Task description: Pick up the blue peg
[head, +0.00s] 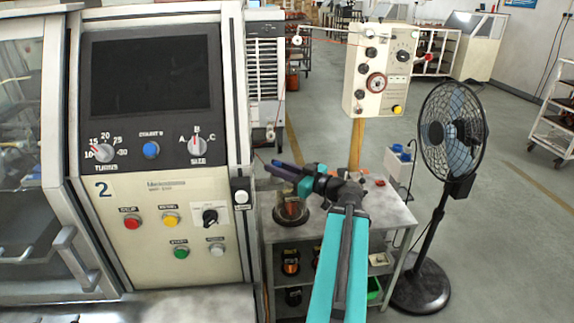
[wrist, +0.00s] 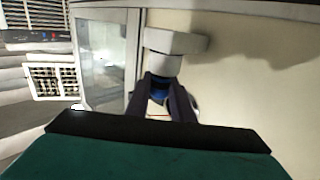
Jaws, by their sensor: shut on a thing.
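My gripper (head: 272,168) reaches left over the small side table, with its dark purple fingers close to the right edge of the machine. In the wrist view, my gripper (wrist: 168,84) is shut on a small blue thing, the blue peg (wrist: 158,84). Most of the peg is hidden between the fingers. A white cylinder and block (wrist: 175,43) show just beyond the fingertips; I cannot tell whether the peg touches them. The peg cannot be made out in the head view.
The machine's control panel (head: 165,190), with knobs and buttons, fills the left. A grey side table (head: 385,222) stands under my arm. A cream control box (head: 380,70) on a post stands behind it. A black fan (head: 452,120) stands at the right, with open floor beyond.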

